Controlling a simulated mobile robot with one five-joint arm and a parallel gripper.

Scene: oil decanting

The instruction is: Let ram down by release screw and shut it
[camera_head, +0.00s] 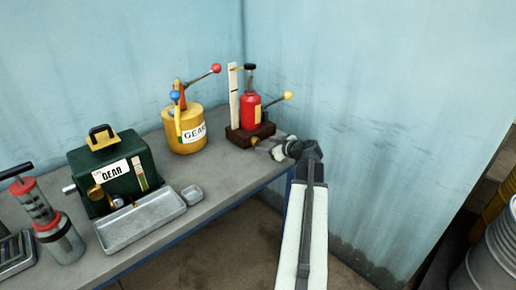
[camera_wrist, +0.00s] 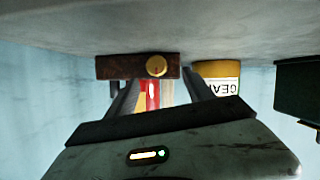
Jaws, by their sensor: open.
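The red jack (camera_head: 251,111) stands on a dark brown base (camera_head: 236,137) at the back right of the bench. Its ram (camera_head: 249,78) with a black cap sticks up above the body, beside a pale upright scale (camera_head: 234,95). A brass release screw (camera_head: 256,141) is on the base's front side; in the wrist view the round brass screw (camera_wrist: 157,65) faces the camera on the brown base (camera_wrist: 115,67). My gripper (camera_head: 269,146) is in front of the screw. In the wrist view its open fingers (camera_wrist: 160,82) lie either side of the screw's line, apparently apart from it.
A yellow GEAR can (camera_head: 184,141) with levers stands left of the jack. Blue walls close off the back; drums (camera_head: 493,255) stand at right.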

